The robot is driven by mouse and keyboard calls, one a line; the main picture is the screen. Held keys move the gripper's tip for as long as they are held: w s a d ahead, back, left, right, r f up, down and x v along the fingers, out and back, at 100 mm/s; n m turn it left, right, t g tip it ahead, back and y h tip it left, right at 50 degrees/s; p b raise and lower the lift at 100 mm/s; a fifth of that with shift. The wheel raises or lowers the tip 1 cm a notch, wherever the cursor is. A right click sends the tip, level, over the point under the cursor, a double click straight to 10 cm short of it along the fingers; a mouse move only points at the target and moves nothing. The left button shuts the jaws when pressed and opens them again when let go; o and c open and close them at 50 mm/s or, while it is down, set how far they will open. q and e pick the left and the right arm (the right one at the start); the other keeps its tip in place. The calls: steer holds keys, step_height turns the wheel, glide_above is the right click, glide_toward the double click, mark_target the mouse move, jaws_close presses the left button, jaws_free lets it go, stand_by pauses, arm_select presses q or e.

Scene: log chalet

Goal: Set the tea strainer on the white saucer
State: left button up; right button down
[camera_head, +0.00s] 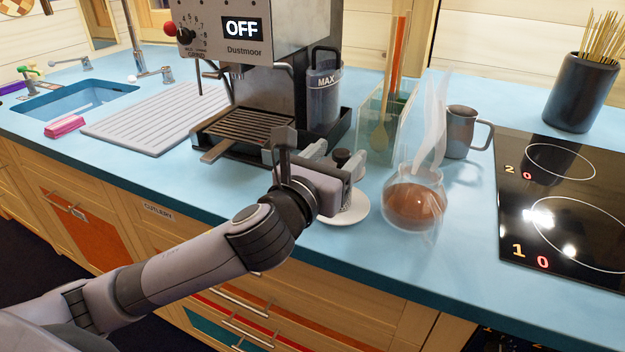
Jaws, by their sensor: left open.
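My left gripper (335,160) is open in front of the coffee machine, above and just behind the white saucer (351,214). The saucer lies on the blue counter near its front edge, and my gripper and wrist hide much of it. A small dark knob-like thing (341,155) shows by the fingers; I cannot tell what it is. I cannot make out the tea strainer; it may be hidden behind my gripper. My right gripper is not in view.
A steaming glass pot of brown tea (414,208) stands close right of the saucer. Behind are the coffee machine (245,80), a glass holder with sticks (385,125) and a metal jug (461,132). A black hob (570,195) lies right.

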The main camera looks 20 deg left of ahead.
arm_select(q)
steer(key=s+a, duration=0.1)
steer(key=s, duration=0.9)
steer(key=shift+w, duration=0.1)
